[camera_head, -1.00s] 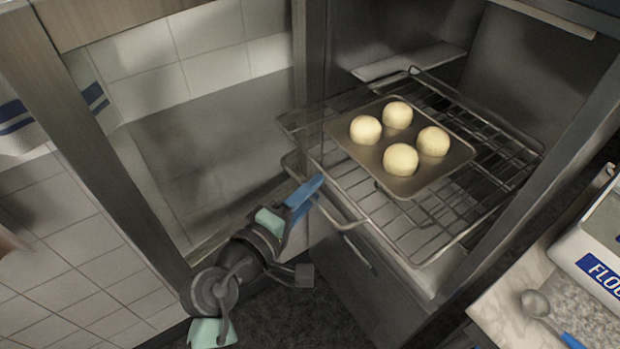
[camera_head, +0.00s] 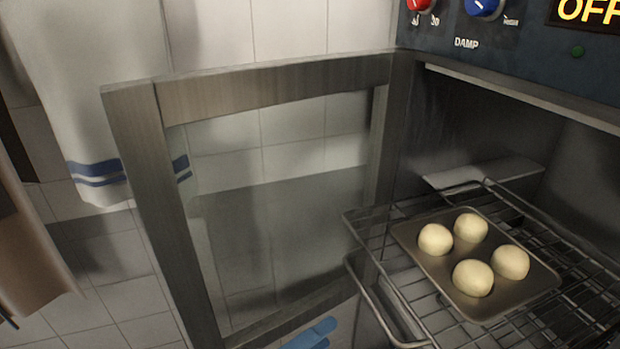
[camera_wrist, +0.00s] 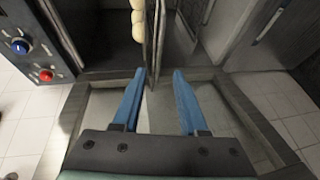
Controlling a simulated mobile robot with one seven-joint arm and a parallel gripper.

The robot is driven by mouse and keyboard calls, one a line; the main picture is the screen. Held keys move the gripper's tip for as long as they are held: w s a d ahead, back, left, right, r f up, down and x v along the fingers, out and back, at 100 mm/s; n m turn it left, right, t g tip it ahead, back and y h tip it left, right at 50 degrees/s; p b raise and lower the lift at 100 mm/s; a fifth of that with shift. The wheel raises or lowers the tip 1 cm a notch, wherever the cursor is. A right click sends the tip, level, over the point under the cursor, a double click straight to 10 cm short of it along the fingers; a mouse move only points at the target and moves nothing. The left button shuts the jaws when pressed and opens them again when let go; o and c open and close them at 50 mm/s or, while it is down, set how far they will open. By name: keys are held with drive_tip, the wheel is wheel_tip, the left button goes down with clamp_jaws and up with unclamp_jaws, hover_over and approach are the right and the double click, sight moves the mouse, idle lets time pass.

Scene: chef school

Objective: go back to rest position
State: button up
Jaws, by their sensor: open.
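My gripper (camera_wrist: 159,74) shows in the wrist view with its two blue fingers apart and nothing between them. In the head view only part of the blue fingers (camera_head: 312,335) shows at the bottom edge, below the open oven door (camera_head: 150,190). The rest of the gripper is out of that picture. In the wrist view the fingers lie over the door frame, with the oven rack's edge (camera_wrist: 156,40) just beyond the fingertips.
A baking tray (camera_head: 415,250) with several pale dough balls (camera_head: 473,278) sits on the pulled-out wire rack (camera_head: 390,305). The oven control panel (camera_head: 520,30) reads OFF. A striped towel (camera_head: 95,110) hangs at left. Tiled floor (camera_wrist: 285,105) shows at right in the wrist view.

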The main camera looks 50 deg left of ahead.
drive_tip(key=shift+s+r, duration=0.1)
drive_tip(key=shift+s, duration=0.4)
drive_tip(key=w+d+r+m+t, duration=0.25)
drive_tip(key=w+r+m, duration=0.2)
drive_tip(key=r, duration=0.25)
drive_tip(key=w+d+r+m+t, duration=0.1)
drive_tip(key=w+d+r+m, duration=0.3)
drive_tip(key=r, duration=0.4)
drive_tip(key=w+d+r+m+t, duration=0.1)
drive_tip(key=w+d+r+m, duration=0.2)
drive_tip(key=w+r, duration=0.35)
drive_tip(key=s+d+r+m+t, duration=0.3)
drive_tip(key=d+r, duration=0.4)
drive_tip(key=r, duration=0.3)
drive_tip(key=s+d+r+m+t, duration=0.3)
drive_tip(key=d+r, duration=0.3)
drive_tip(key=r, duration=0.5)
drive_tip(key=shift+s+d+t+h, duration=0.35)
drive_tip(key=shift+s+t+h, duration=0.1)
drive_tip(key=shift+s, duration=0.25)
